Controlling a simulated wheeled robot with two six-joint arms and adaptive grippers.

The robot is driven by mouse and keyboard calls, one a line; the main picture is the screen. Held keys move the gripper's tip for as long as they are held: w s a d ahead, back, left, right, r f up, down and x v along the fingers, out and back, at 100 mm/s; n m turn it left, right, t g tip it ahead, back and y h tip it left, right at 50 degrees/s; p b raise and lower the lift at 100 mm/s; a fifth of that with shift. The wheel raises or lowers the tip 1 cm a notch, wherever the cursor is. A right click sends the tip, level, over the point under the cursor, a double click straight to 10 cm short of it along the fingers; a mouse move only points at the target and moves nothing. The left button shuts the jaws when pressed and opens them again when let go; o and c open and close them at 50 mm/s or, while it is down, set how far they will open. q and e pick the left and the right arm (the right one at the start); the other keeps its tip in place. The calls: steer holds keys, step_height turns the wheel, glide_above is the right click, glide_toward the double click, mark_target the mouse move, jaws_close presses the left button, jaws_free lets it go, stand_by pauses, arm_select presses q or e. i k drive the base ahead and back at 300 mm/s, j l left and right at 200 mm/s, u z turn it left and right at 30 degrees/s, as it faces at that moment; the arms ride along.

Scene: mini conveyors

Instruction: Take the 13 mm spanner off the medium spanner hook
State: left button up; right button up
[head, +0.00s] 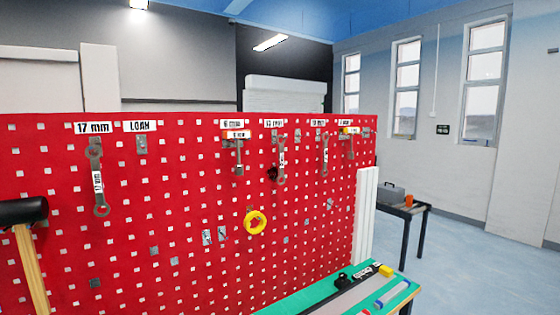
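A red pegboard (150,235) carries several tools on hooks. Left on it, a large grey spanner (101,205) hangs upright under a label reading 17 mm. Right of centre, a smaller grey spanner (281,178) with a white tag hangs under a label (274,123) that seems to read 13 mm; the print is too small to be sure. Another slim spanner (325,155) hangs to its right under its own label. The hooks behind the spanners are mostly hidden. Neither of my grippers is in view.
A hook under the LOAN label (142,127) looks empty. An adjustable-looking tool (239,160), a yellow tape ring (255,231) and a black-headed mallet (22,212) hang on the board. A green-topped bench (300,303) with tools stands low right. Open floor lies at right.

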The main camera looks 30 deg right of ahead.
mark_target(280, 145)
steer(key=l+z, duration=0.1)
steer(key=l, duration=0.45)
steer(key=i+l, duration=0.15)
steer(key=l, duration=0.45)
steer(key=l+z, duration=0.15)
steer(key=l, duration=0.4)
steer(key=i, duration=0.05)
